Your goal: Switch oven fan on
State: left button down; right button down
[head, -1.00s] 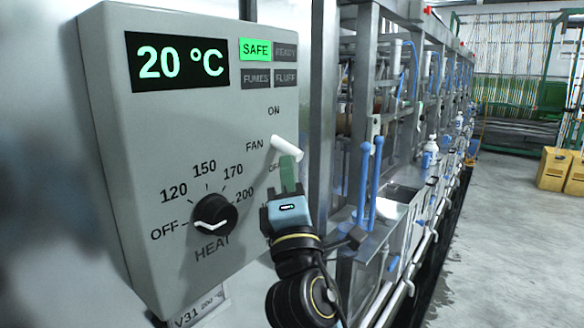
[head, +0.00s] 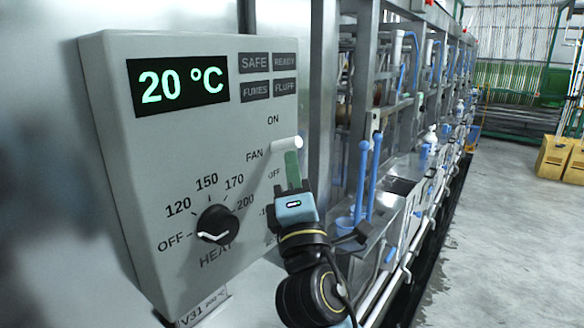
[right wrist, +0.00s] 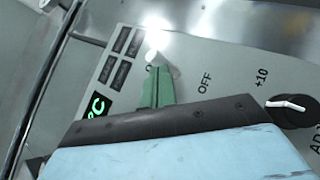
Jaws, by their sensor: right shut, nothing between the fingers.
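The oven's grey control box (head: 150,250) fills the left of the head view. Its white fan lever (head: 287,143) sits between the ON and OFF marks and points to the right, roughly level. My right gripper (head: 292,158) is shut and empty, its green fingertips just below the lever, touching or nearly touching it. In the right wrist view the green fingers (right wrist: 157,88) reach up to the white lever (right wrist: 158,57). The SAFE lamp (head: 255,63) is dark. My left gripper is not in view.
The heat knob (head: 217,224) points toward OFF, and the display (head: 178,80) reads 20 °C. Blue-handled levers (head: 368,180) and a steel machine line stand to the right of the box. A yellow crate (head: 555,158) stands on the open floor further right.

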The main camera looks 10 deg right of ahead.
jog(key=shift+s+a+f, duration=0.1)
jog(key=shift+a+f, duration=0.1)
jog(key=shift+f, duration=0.05)
jog(key=s+f+b, duration=0.3)
jog(key=s, duration=0.9)
jog(key=shift+s+a, duration=0.2)
jog(key=shift+s, duration=0.05)
